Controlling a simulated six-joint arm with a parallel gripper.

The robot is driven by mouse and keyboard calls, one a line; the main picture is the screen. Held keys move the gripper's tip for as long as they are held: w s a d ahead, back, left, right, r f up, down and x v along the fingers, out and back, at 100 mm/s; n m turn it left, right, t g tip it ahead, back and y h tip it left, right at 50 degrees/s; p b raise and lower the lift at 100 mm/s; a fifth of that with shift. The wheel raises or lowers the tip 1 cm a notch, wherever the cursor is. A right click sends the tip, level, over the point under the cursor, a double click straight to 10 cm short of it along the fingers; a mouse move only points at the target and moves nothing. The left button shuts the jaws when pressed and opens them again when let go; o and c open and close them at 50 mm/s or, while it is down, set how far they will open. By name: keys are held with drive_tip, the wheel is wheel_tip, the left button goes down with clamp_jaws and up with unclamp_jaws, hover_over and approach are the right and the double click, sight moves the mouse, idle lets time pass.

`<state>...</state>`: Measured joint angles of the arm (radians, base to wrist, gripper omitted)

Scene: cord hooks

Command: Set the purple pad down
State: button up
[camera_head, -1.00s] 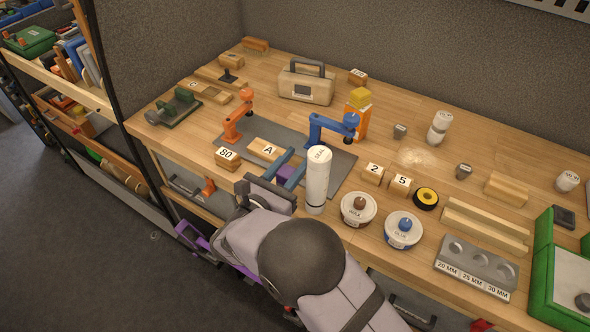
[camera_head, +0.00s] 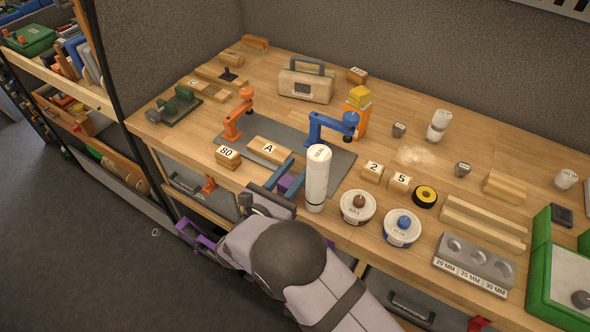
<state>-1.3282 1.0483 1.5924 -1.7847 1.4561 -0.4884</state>
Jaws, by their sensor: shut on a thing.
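The purple pad (camera_head: 288,183) is between the two blue-grey fingers of my gripper (camera_head: 284,177), which is shut on it. The pad is at the front edge of the dark grey mat (camera_head: 342,161), beside the white cylinder. The fingers and the cylinder hide part of it. I cannot tell whether it touches the surface below or is held just above it.
The tall white cylinder (camera_head: 317,178) stands close to the right of my gripper. Block A (camera_head: 269,150) and block 80 (camera_head: 228,157) lie to the left. An orange clamp (camera_head: 240,116) and a blue clamp (camera_head: 332,128) stand behind. Wax (camera_head: 357,207) and glue (camera_head: 402,229) tubs are to the right.

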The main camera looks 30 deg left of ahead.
sight(282, 187)
drive_tip(key=shift+f, duration=0.2)
drive_tip(key=o, duration=1)
drive_tip(key=shift+r, duration=0.1)
drive_tip(key=s+b, duration=0.3)
drive_tip(key=s, duration=0.3)
drive_tip(key=shift+s, duration=0.15)
drive_tip(key=shift+o, duration=0.6)
drive_tip(key=shift+s+r, duration=0.15)
drive_tip(key=shift+s, duration=0.35)
